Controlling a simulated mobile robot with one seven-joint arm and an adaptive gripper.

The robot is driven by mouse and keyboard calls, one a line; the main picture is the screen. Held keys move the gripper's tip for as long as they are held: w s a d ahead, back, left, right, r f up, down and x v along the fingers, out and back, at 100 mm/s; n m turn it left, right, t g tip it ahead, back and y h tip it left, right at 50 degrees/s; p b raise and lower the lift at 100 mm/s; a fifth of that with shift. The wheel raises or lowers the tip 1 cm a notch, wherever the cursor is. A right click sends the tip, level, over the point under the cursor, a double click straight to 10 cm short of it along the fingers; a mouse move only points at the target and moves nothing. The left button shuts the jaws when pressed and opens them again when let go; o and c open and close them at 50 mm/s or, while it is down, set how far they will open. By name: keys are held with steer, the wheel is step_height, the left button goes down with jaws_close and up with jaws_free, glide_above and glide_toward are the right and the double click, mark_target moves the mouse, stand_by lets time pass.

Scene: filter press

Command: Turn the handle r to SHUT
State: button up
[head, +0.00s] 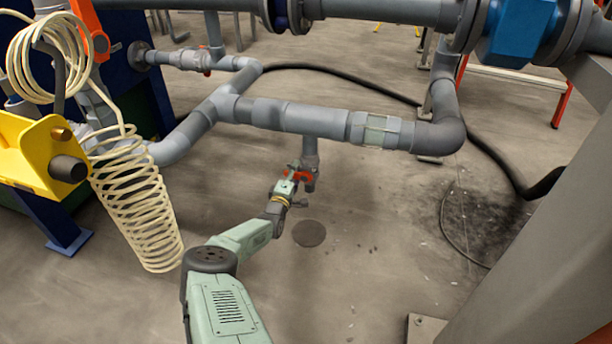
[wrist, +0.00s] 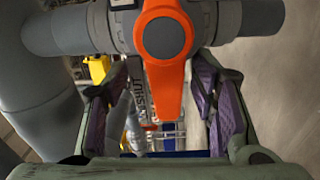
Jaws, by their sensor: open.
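The orange valve handle (wrist: 163,75) fills the middle of the wrist view, its round hub at the top and its lever pointing down the picture. It sits on a grey valve body (wrist: 110,25). A pale label (wrist: 138,88) left of the lever carries dark letters that seem to read SHUT. My gripper (wrist: 158,85) is open, one purple-padded finger each side of the lever, with a visible gap on both sides. In the head view the orange handle (head: 304,177) is on the valve below the grey pipe, partly hidden by my gripper (head: 287,188).
A grey pipe (head: 310,120) runs just above the valve, with a clear section (head: 375,130) to the right. Another red-handled valve (head: 207,66) is further back. A cream coiled hose (head: 135,205) hangs at left. A grey column (head: 540,240) stands at right. The floor around the drain (head: 309,233) is free.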

steer(key=shift+o, duration=0.2)
steer(key=p+v, duration=0.6)
steer(key=v, duration=0.1)
stand_by(0.4)
